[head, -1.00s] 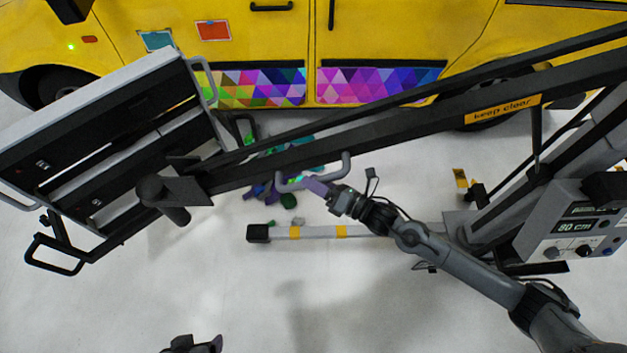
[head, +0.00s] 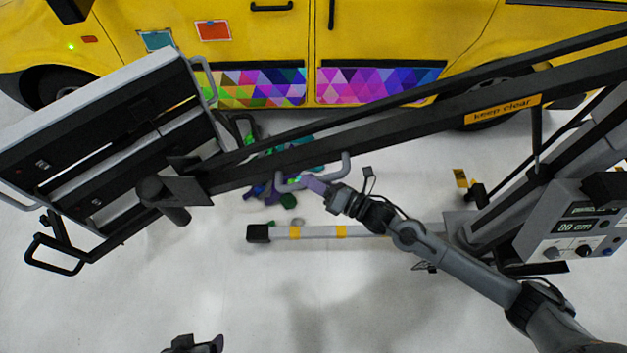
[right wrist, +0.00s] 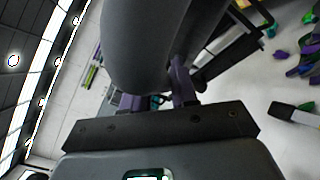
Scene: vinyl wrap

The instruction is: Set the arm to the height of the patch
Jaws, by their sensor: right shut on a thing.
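The black boom arm (head: 400,132) slopes from its post at the right down to a lamp head (head: 110,140) at the left. A grey U-shaped handle (head: 346,164) hangs from the boom. My right gripper (head: 311,184), with purple fingers, is shut on this handle; the wrist view shows a big grey shape close in front, hiding most of the grip. A teal patch (head: 156,40) and a red patch (head: 213,31) are on the yellow vehicle, behind the lamp head. My left gripper (head: 193,344) is cut off at the bottom edge.
A control box (head: 570,232) at the right has knobs and a small display that seems to read 90 cm. A base leg (head: 340,232) with yellow bands lies on the floor. Colourful scraps (head: 285,180) lie below the boom. The front floor is clear.

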